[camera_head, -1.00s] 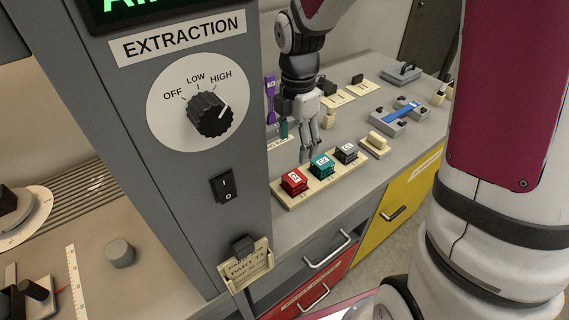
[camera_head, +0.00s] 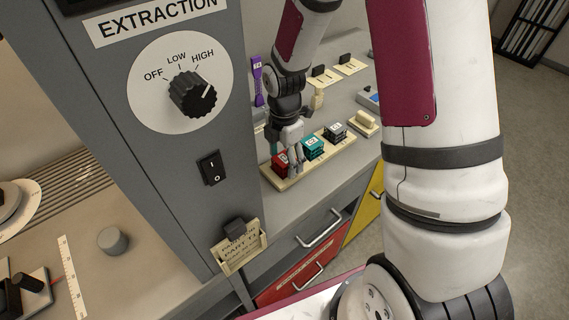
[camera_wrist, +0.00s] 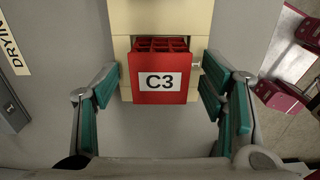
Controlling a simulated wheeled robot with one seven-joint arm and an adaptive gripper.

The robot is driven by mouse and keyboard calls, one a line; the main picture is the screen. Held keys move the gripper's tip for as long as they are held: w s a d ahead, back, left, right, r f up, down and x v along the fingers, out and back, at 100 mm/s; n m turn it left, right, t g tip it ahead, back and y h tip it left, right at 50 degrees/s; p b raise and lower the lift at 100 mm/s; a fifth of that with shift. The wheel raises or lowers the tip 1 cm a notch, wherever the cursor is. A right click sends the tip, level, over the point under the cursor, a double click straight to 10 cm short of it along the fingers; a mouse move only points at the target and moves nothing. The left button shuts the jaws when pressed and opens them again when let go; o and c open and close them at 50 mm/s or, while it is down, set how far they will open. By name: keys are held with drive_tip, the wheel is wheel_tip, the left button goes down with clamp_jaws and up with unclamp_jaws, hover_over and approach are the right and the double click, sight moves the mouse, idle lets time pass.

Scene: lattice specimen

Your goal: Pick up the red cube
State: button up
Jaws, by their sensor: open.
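The red cube (camera_wrist: 160,95) is an open lattice block with a white label reading C3. It sits at the near end of a cream tray (camera_wrist: 117,47) in the wrist view. In the head view the red cube (camera_head: 279,165) is at the left end of the tray (camera_head: 330,164), partly hidden by my gripper. My gripper (camera_wrist: 163,92) is open, with one teal-padded finger on each side of the cube and a gap on both sides. In the head view my gripper (camera_head: 293,165) points down at the cube.
A teal cube (camera_head: 313,147) and a dark cube (camera_head: 335,132) stand beside the red one on the tray. The grey extraction cabinet (camera_head: 200,150) rises close on the left. A cream block (camera_head: 364,121) lies past the tray's right end.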

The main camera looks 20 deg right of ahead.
drive_tip(key=shift+f, duration=0.45)
drive_tip(key=c, duration=1.3)
drive_tip(key=shift+c, duration=0.2)
drive_tip(key=shift+r, duration=0.1)
